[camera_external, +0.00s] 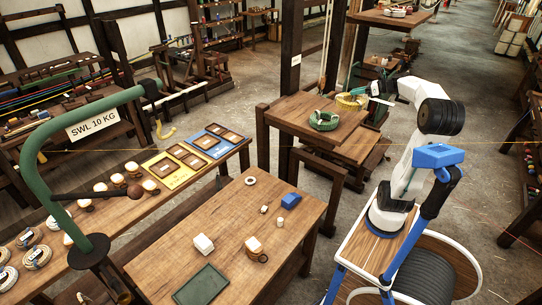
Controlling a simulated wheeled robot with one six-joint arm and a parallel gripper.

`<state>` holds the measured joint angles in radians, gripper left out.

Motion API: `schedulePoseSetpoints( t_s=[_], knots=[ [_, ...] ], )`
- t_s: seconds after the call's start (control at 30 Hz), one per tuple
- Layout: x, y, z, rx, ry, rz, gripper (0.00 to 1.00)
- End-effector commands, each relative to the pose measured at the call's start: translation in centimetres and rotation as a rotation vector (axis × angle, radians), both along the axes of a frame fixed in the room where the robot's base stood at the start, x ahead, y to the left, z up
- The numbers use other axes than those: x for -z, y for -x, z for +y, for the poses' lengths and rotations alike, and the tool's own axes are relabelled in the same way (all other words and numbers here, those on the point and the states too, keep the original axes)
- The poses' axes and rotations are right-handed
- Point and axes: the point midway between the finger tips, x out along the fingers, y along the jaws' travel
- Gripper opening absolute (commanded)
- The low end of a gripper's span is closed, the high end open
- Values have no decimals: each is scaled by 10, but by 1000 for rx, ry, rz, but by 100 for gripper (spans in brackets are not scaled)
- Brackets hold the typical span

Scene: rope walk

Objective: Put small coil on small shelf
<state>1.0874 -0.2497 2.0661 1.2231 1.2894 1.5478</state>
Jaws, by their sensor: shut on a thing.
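A small yellow coil (347,102) is at the right back part of a raised wooden top (290,108). My gripper (367,96) reaches in from the right and is shut on the yellow coil's right side. I cannot tell whether the coil rests on the wood or hangs just above it. A green coil (323,121) lies on the same top, just left and in front of the yellow one. Another wooden shelf (372,17) stands higher at the back, with a pale and red coil (396,11) on it. Which of these is the small shelf is not marked legibly.
A green curved post (38,140) with a weight sign stands left. Bare wood shows left of the green coil.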

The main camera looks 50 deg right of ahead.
Motion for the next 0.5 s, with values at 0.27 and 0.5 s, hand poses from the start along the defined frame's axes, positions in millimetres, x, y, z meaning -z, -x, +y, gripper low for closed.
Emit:
schedulePoseSetpoints(
  t_s=[0.27, 0.5],
  knots=[
    [5, 55, -28, 160, -14, 1, 0],
    [48, 52, -27, 153, -17, 3, 0]
  ],
)
